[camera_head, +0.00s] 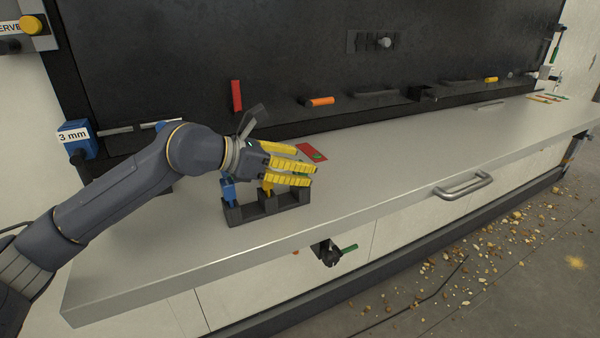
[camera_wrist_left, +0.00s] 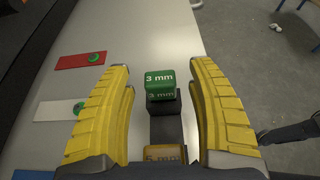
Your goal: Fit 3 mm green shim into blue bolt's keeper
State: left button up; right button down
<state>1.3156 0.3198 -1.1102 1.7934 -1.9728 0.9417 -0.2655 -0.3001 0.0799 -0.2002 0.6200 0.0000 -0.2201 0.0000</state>
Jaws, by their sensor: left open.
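The green shim (camera_wrist_left: 160,80), a block marked "3 mm", stands in the black rack (camera_head: 265,209), which is on the bench top. My left gripper (camera_head: 303,168) is open, with its yellow fingers on both sides of the shim; gaps show on both sides in the wrist view (camera_wrist_left: 162,72). In the head view the fingers hide most of the shim. The blue bolt housing (camera_head: 77,139), with a "3 mm" label, is at the left on the dark panel. A rod and a blue piece show beside it, partly behind my arm. My right gripper is out of view.
A yellow shim (camera_wrist_left: 163,153) marked "5 mm" and a blue shim (camera_head: 228,190) also stand in the rack. A red card (camera_head: 312,152) with a green spot lies behind it. The bench to the right is mostly clear.

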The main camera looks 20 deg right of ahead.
pick_arm(q)
jog(key=shift+d+f, duration=0.15)
jog(key=shift+d, duration=0.2)
jog(key=c, duration=1.1)
